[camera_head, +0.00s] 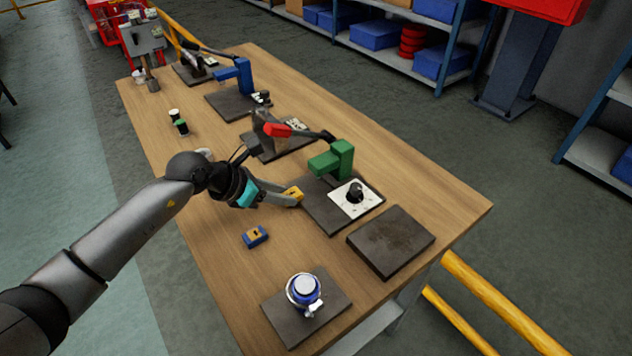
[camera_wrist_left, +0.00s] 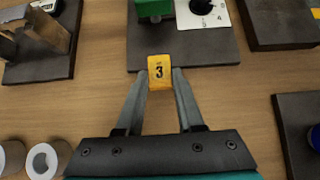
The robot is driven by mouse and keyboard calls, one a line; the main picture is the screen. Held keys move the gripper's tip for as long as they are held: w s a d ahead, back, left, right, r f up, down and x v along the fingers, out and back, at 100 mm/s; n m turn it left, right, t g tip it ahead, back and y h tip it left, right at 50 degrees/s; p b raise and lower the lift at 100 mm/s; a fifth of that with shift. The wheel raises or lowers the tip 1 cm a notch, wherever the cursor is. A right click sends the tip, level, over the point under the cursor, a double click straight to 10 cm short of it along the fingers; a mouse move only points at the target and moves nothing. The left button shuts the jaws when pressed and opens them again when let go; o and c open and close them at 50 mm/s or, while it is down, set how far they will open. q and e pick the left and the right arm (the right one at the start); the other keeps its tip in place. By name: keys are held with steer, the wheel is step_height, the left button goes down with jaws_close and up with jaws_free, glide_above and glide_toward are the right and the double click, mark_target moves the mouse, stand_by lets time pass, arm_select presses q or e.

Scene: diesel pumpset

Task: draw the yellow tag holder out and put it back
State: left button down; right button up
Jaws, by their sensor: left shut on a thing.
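The yellow tag holder (camera_wrist_left: 159,72), marked with a 3, is between the fingertips of my left gripper (camera_wrist_left: 160,82), which is shut on it from both sides. In the head view the yellow tag holder (camera_head: 294,194) shows at the tips of my left gripper (camera_head: 291,197), by the near left edge of a dark plate (camera_head: 318,212). The plate carries a green block (camera_head: 333,159) and a white numbered dial plate (camera_head: 357,199) with a black knob. I cannot tell whether the tag holder touches the plate. My right gripper is not in view.
A blue and yellow block (camera_head: 256,236) lies on the wooden table (camera_head: 215,235). A blue and silver round fitting (camera_head: 304,291) stands on a plate in front. A bare dark slab (camera_head: 391,241) is at right. Other fixtures stand farther back, with two small cups (camera_head: 181,127) at left.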

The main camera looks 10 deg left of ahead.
arm_select(q)
steer(key=shift+r+p, duration=2.15)
steer(key=shift+r, duration=0.4)
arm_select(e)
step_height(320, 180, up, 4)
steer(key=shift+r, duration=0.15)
